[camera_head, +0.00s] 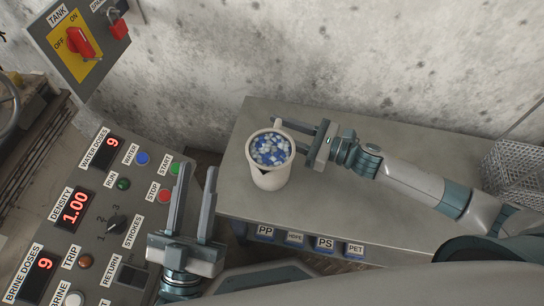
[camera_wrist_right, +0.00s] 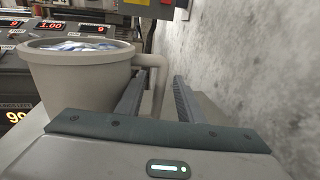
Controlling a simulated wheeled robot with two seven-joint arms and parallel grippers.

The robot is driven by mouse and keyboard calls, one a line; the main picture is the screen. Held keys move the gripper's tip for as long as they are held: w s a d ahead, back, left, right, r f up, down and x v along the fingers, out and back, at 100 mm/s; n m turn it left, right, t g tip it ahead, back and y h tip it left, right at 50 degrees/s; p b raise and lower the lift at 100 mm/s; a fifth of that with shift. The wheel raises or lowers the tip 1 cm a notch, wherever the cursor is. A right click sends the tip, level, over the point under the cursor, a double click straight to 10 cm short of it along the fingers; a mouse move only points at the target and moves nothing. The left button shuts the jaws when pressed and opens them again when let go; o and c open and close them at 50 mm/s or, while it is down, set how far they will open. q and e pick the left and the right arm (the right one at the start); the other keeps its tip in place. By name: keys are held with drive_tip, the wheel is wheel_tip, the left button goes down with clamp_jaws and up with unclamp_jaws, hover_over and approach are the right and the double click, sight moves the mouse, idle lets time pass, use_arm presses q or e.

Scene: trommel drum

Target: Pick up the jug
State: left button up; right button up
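The jug (camera_head: 270,181) is a cream cup-shaped vessel filled with blue and white pieces. It stands upright on the grey bench, and its handle points toward my right gripper. In the right wrist view the jug (camera_wrist_right: 80,80) is at the left and its handle (camera_wrist_right: 158,82) shows between the fingers. My right gripper (camera_head: 289,132) is open, with its fingers reaching to either side of the handle; contact cannot be told. My left gripper (camera_head: 197,172) is open and empty, pointing up the picture in front of the control panel, left of the jug.
The control panel (camera_head: 128,222) with buttons and red displays lies left of the bench (camera_head: 350,215). A wire basket (camera_head: 513,172) stands at the bench's right end. A concrete wall (camera_head: 330,60) runs close behind. Labels such as PP and PET line the bench's front.

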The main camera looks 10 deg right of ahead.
clamp_jaws()
drive_tip(key=shift+r, duration=0.15)
